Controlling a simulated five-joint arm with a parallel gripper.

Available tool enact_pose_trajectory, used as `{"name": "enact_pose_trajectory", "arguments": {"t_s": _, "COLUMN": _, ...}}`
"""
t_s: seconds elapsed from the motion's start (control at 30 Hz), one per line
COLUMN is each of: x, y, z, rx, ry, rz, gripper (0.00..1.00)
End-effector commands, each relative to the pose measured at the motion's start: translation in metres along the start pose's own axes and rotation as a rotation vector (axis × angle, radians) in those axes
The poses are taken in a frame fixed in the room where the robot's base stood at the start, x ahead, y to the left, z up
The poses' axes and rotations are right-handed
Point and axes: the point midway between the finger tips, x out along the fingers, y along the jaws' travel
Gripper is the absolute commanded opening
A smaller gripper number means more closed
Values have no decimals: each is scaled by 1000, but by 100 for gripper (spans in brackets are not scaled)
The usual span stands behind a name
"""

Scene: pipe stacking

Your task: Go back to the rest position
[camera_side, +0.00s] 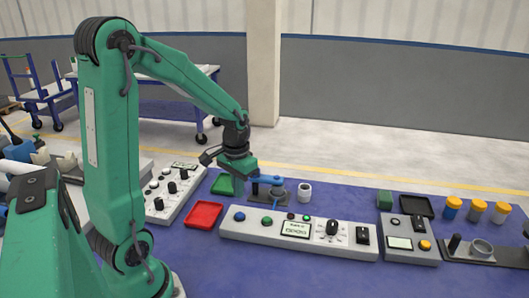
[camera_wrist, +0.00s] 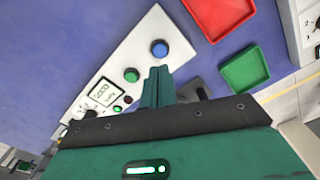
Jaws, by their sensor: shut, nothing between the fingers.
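My gripper (camera_side: 238,187) hangs from the arm above the blue table, over its back part left of centre, with the fingers pointing down. In the wrist view my gripper (camera_wrist: 157,72) has its green fingers together with nothing between them. In the side view it is just left of a blue fixture (camera_side: 268,180) on a dark base; I cannot tell how close they are. A white cup-like cylinder (camera_side: 304,192) stands right of that fixture.
A red tray (camera_side: 204,215) and a green tray (camera_side: 222,185) lie nearby. A long control panel (camera_side: 262,231) is in front, another panel (camera_side: 160,209) to the left. At right are a control box (camera_side: 410,253), a dark tray (camera_side: 417,205) and orange-lidded jars (camera_side: 451,209).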

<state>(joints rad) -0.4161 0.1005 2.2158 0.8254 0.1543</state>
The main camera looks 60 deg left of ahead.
Motion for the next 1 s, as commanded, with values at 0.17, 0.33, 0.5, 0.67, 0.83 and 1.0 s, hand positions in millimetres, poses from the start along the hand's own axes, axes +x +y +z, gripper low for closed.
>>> {"name": "enact_pose_trajectory", "arguments": {"t_s": 0.17, "x": -1, "y": 1, "z": 0, "rx": 2, "ry": 3, "rz": 0, "gripper": 0}}
{"name": "enact_pose_trajectory", "arguments": {"t_s": 0.33, "x": -11, "y": 8, "z": 2, "rx": 14, "ry": 26, "rz": -4, "gripper": 0}}
{"name": "enact_pose_trajectory", "arguments": {"t_s": 0.5, "x": -31, "y": 22, "z": 9, "rx": 43, "ry": 78, "rz": -9, "gripper": 0}}
{"name": "enact_pose_trajectory", "arguments": {"t_s": 0.67, "x": -55, "y": 41, "z": 20, "rx": 78, "ry": 145, "rz": -10, "gripper": 0}}
{"name": "enact_pose_trajectory", "arguments": {"t_s": 0.83, "x": -78, "y": 60, "z": 37, "rx": 117, "ry": 219, "rz": -6, "gripper": 0}}
{"name": "enact_pose_trajectory", "arguments": {"t_s": 1.0, "x": -98, "y": 76, "z": 55, "rx": 156, "ry": 292, "rz": 4, "gripper": 0}}
